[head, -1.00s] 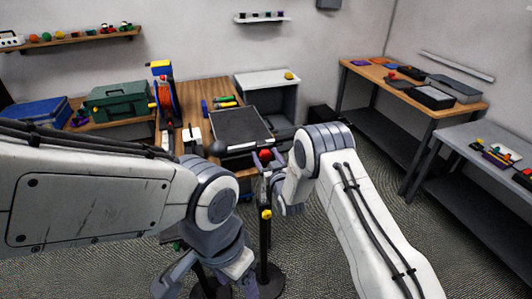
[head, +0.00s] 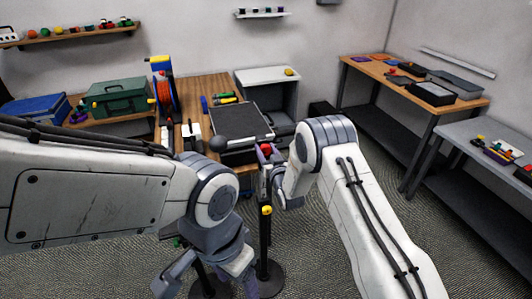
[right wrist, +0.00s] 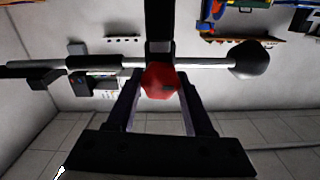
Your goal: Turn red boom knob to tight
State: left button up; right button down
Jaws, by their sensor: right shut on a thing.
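The red boom knob (head: 265,149) sits at the top of a dark upright stand (head: 264,242), near the middle of the head view. In the right wrist view the red knob (right wrist: 160,80) lies between the two fingers, at their tips. My right gripper (head: 268,160) is shut on it. A pale boom rod (right wrist: 205,62) passes behind the knob and ends in a dark ball (right wrist: 249,60); the ball (head: 218,144) also shows in the head view. My left gripper (head: 205,284) hangs low, away from the knob, with its fingers apart. The knob's markings cannot be read.
A yellow knob (head: 266,210) is lower on the stand. Behind stands a wooden bench with a dark tray (head: 240,122), an orange cable reel (head: 165,90) and a green toolbox (head: 118,97).

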jog(key=m+b, duration=0.4)
jog(key=b, duration=0.1)
jog(key=m+b, duration=0.4)
jog(key=b, duration=0.1)
jog(key=m+b, duration=0.5)
jog(key=shift+d+f, duration=0.2)
jog(key=shift+f, duration=0.1)
jog(key=shift+r+m+b, duration=0.1)
jog(key=shift+m+b, duration=1.4)
jog(key=shift+m, duration=0.4)
jog(key=shift+c, duration=1.6)
grip_release()
jog(key=shift+f, duration=0.2)
